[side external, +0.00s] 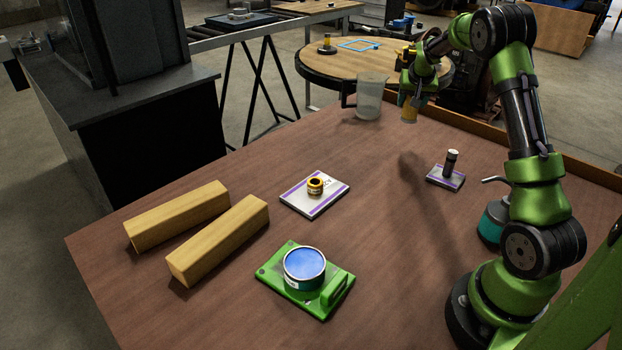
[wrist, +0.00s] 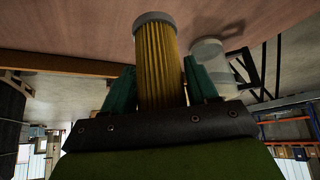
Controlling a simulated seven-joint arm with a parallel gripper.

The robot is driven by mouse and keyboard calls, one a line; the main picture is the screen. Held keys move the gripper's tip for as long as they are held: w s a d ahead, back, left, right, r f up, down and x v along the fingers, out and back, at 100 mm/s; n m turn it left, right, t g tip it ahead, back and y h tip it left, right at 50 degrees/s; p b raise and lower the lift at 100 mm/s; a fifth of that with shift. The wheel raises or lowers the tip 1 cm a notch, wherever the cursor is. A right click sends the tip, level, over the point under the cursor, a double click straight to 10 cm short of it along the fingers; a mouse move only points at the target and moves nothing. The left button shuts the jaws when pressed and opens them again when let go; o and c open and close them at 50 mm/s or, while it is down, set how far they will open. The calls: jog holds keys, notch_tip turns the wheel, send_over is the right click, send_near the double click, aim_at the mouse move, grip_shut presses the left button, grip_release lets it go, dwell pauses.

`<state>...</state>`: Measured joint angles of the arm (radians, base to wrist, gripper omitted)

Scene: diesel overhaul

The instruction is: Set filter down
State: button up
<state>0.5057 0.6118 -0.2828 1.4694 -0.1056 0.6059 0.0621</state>
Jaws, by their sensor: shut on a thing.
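The filter is a yellow pleated cylinder with a grey end cap. In the wrist view the filter (wrist: 161,55) stands out between the two teal fingers of my gripper (wrist: 161,85), which is shut on it. In the side view my gripper (side external: 410,96) is near the far edge of the brown worktable (side external: 370,260), with the filter (side external: 408,113) hanging roughly upright below it. The filter appears to be above the tabletop, but its exact height is hard to tell. Its upper part is hidden by the fingers.
A clear beaker (side external: 369,98) stands left of the filter. A striped pad (side external: 295,199) bears a yellow-black ring (side external: 315,186); a smaller pad (side external: 437,179) bears a dark cylinder (side external: 451,162). A green fixture (side external: 272,267) holds a blue-topped round cup (side external: 304,265). Two wooden blocks (side external: 180,215) lie left.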

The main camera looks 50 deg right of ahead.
jog(key=w+a+f+n+t+y, duration=0.1)
jog(key=w+a+f+n+y, duration=0.3)
jog(key=a, duration=1.6)
jog(key=a+r+n+t+y, duration=0.15)
jog(key=a+n, duration=0.55)
jog(key=a, duration=1.2)
jog(key=s+a+n+y, duration=0.25)
jog(key=s+a, duration=0.25)
jog(key=a, duration=0.3)
jog(key=s+a+n+y, duration=0.1)
jog(key=s+a+n, duration=0.3)
jog(key=a, duration=0.4)
jog(key=s+a+f+n+g+y, duration=0.1)
jog(key=s+a+n+g, duration=0.1)
jog(key=s+a+n, duration=0.45)
jog(key=s+a+f+n+g+y, duration=0.1)
jog(key=s+a+n+g+y, duration=0.15)
jog(key=s, duration=0.65)
jog(key=shift+g+h, duration=0.3)
jog(key=shift+h, duration=0.05)
jog(key=shift+w+a+f, duration=0.85)
jog(key=shift+w+a, duration=1.05)
jog(key=shift+a, duration=0.1)
jog(key=shift+w+a+f, duration=0.85)
jog(key=shift+w+a, duration=1)
jog(key=shift+a, duration=0.1)
jog(key=shift+w+a+f, duration=0.85)
jog(key=shift+w+a, duration=1.05)
jog(key=shift+a, duration=0.1)
